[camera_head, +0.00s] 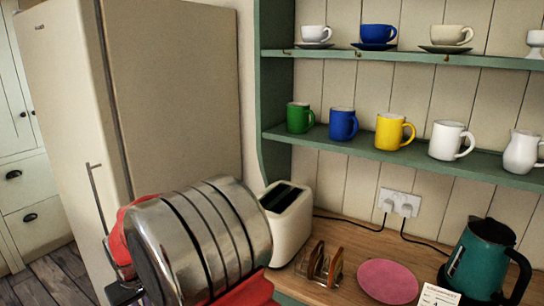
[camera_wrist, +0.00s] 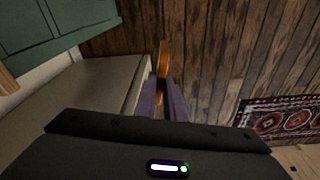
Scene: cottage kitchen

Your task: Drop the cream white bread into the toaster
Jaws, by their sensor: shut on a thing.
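The cream toaster (camera_head: 293,232) stands on the wooden counter in the head view, just right of and partly behind my silver and red arm. Its dark top slots face up and look empty. In the wrist view my gripper (camera_wrist: 163,84) is shut on a thin slice of bread (camera_wrist: 163,58), seen nearly edge-on with an orange-brown edge. The slice sticks out past the fingertips, and its cream face does not show. The toaster does not show in the wrist view. My gripper and the bread do not show in the head view.
A toast rack (camera_head: 322,265), a pink plate (camera_head: 388,281), a white card (camera_head: 437,297) and a teal kettle (camera_head: 475,258) stand right of the toaster. Shelves with mugs (camera_head: 390,130) hang above. A tall fridge (camera_head: 180,95) is at left. The wrist view shows wooden floor and a rug (camera_wrist: 280,122).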

